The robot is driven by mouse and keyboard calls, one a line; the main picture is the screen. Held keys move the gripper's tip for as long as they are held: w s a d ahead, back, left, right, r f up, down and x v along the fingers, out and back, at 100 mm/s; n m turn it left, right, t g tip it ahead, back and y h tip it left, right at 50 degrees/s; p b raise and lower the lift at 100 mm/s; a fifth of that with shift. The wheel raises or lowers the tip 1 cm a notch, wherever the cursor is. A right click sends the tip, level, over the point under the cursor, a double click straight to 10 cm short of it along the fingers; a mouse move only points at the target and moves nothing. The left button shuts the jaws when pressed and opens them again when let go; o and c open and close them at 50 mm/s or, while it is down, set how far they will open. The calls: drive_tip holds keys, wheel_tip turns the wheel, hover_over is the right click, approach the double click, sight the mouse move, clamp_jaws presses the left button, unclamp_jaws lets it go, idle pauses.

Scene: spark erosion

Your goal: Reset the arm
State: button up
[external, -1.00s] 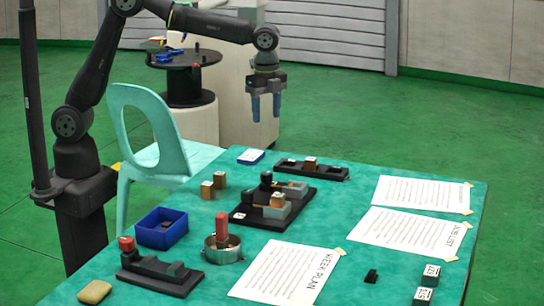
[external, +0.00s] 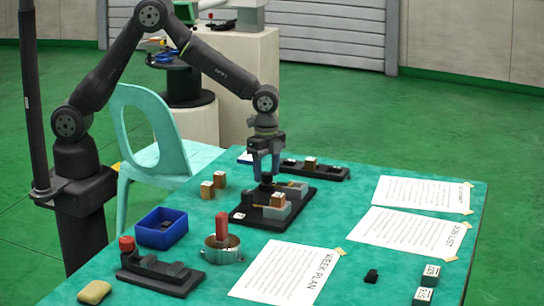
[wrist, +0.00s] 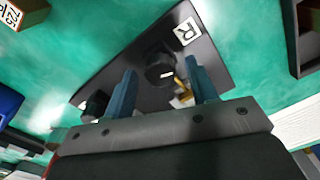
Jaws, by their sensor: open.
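My arm reaches out over the teal table (external: 330,210) in the external view. My gripper (external: 265,180) points down with its blue fingers apart, low over the black fixture (external: 250,216). The black fixture carries a grey vise-like block with a small wooden-coloured block (external: 277,200) in it. In the wrist view, the black fixture plate (wrist: 205,60) with a white "R" label lies below my gripper (wrist: 162,75). A round black knob (wrist: 159,70) shows between the fingers, and I see no grip on it. Whether the fingers touch it I cannot tell.
A black rack (external: 325,172) stands behind the fixture, and two wooden blocks (external: 213,186) stand left. A blue bin (external: 161,228), a metal pot with a red handle (external: 222,240) and a black clamp (external: 160,272) are in front. Papers lie right.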

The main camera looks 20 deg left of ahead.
drive_tip(key=n, duration=0.3)
drive_tip(key=shift+n, duration=0.4)
drive_tip(key=n, duration=0.4)
drive_tip(key=shift+n, duration=0.3)
drive_tip(key=n, duration=0.4)
drive_tip(key=shift+n, duration=2)
drive_tip(key=shift+o, duration=0.2)
